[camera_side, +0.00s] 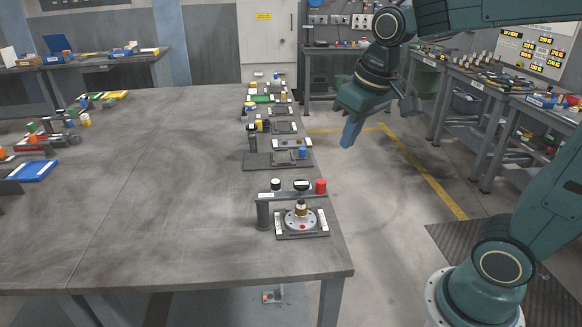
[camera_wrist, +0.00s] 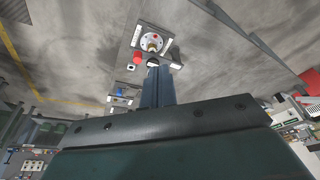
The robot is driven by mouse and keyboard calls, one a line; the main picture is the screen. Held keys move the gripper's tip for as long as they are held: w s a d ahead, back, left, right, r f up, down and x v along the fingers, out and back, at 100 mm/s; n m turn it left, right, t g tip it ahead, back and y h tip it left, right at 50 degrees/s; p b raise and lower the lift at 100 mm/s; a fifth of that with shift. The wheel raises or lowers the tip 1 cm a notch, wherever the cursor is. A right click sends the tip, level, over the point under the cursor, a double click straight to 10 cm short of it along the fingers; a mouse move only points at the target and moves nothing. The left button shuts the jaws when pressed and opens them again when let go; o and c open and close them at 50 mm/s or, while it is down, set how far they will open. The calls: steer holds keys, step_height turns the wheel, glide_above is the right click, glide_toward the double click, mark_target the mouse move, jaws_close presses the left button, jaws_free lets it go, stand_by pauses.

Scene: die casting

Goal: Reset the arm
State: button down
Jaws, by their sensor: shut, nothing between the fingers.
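My gripper (camera_side: 350,132) hangs in the air to the right of the long grey table's (camera_side: 170,205) edge, above the open floor. Its blue fingers point down and are closed together with nothing between them. In the wrist view my gripper (camera_wrist: 158,82) shows as narrow closed fingers at the middle. The nearest station on the table has a round flange with a brass centre (camera_side: 301,218) on a dark plate, below a bar with a red knob (camera_side: 321,186). The flange (camera_wrist: 151,43) and red knob (camera_wrist: 138,57) also show beyond my fingertips in the wrist view.
A row of similar stations (camera_side: 279,159) runs back along the table's right edge. A blue tray (camera_side: 33,171) and small parts lie at the left. Workbenches (camera_side: 487,92) with tools line the right side. The table's middle is bare.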

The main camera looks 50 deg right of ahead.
steer(key=s+a+n+t, duration=0.1)
steer(key=s+a+t, duration=0.1)
steer(key=s, duration=1)
steer(key=shift+a+f, duration=0.2)
steer(key=shift+f, duration=0.2)
